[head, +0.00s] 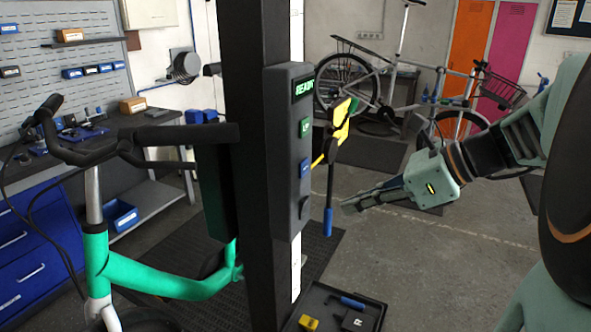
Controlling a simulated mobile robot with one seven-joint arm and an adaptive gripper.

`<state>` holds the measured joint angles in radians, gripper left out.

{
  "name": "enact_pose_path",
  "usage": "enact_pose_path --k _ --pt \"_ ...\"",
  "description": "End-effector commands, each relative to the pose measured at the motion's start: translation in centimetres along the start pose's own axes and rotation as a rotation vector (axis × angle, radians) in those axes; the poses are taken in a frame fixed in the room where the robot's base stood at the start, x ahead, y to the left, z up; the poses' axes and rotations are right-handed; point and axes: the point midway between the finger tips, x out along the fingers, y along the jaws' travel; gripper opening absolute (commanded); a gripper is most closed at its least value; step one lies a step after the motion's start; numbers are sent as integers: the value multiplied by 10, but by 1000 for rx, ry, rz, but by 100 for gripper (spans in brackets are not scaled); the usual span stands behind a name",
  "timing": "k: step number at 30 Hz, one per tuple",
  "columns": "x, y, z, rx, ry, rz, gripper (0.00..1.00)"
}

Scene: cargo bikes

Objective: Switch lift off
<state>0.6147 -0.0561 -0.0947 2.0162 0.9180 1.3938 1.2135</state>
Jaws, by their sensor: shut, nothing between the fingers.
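The lift's black post (252,160) stands upright near the middle of the head view. A dark control box (288,225) on it has a lit green display (303,88) that seems to read "READY". Below are a green button (305,127), a blue button (305,168) and a dark button (306,201). On the box's far side are a yellow plate (342,130) and a lever (330,180) that hangs down to a blue grip (328,222). My gripper (350,204) is shut and empty, pointing left, just right of the blue grip. I cannot tell if they touch.
A green cargo bike (165,286) stands left of the post, with a workbench (150,125) behind it. A black tray (372,315) with small items lies below the box. A grey bike (390,85) stands at the back. Floor right of the lever is open.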

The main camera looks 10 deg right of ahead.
Motion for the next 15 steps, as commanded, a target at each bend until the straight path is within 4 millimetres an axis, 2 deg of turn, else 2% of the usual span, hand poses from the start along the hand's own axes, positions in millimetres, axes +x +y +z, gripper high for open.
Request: enact_pose_path --k 1,5,9,15 --pt "13 1 -1 1 -1 3 0" --pt "39 1 -1 1 0 3 0" --pt "52 1 17 -2 0 1 0" --pt "63 0 27 1 0 -1 0"
